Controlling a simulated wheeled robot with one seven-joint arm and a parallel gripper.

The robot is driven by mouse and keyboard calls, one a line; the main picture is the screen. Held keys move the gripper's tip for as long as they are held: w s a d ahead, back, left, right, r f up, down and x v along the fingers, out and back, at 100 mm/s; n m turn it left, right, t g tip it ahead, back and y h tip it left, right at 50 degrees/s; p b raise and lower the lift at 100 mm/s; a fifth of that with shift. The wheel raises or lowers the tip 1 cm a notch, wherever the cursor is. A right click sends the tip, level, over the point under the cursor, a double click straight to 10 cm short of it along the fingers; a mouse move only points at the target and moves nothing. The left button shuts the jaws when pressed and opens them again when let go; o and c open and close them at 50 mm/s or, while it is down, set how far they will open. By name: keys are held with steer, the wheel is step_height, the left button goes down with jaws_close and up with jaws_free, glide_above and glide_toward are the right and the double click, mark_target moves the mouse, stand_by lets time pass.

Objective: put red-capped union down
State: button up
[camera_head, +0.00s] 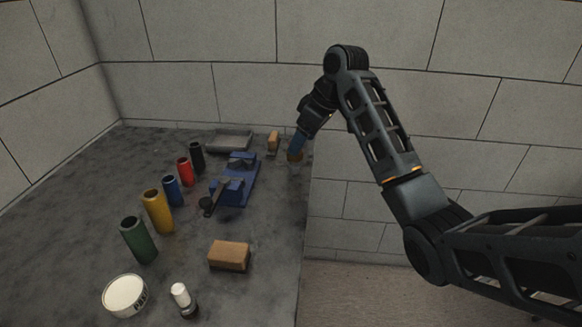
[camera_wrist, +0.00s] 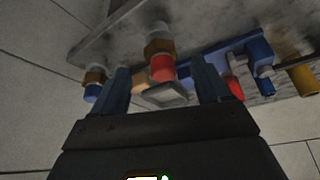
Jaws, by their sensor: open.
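The red-capped union (camera_wrist: 161,66) shows in the wrist view as a pale metal and brass fitting with a red cap. It lies between my two fingers in that picture, with a visible gap on each side. My gripper (camera_head: 297,147) is open, low over the table's right edge in the head view. A brass-coloured piece (camera_head: 295,157) shows at its tips; I cannot tell there which union it is, and no red cap is visible. A blue-capped union (camera_wrist: 94,85) shows outside the left finger in the wrist view.
The grey table (camera_head: 90,210) ends just right of my gripper. A tan piece (camera_head: 273,141) and a grey tray (camera_head: 230,143) are close by on the left. A blue vise (camera_head: 236,185), several coloured cylinders (camera_head: 157,211), a tan block (camera_head: 229,256) and a white tub (camera_head: 125,294) also stand there.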

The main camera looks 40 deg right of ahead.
mark_target(294, 158)
steer(key=x, duration=0.7)
steer(key=shift+w+a+p, duration=0.2)
steer(key=shift+w+p, duration=0.05)
steer(key=shift+p, duration=0.15)
steer(key=shift+c, duration=0.4)
jaws_close()
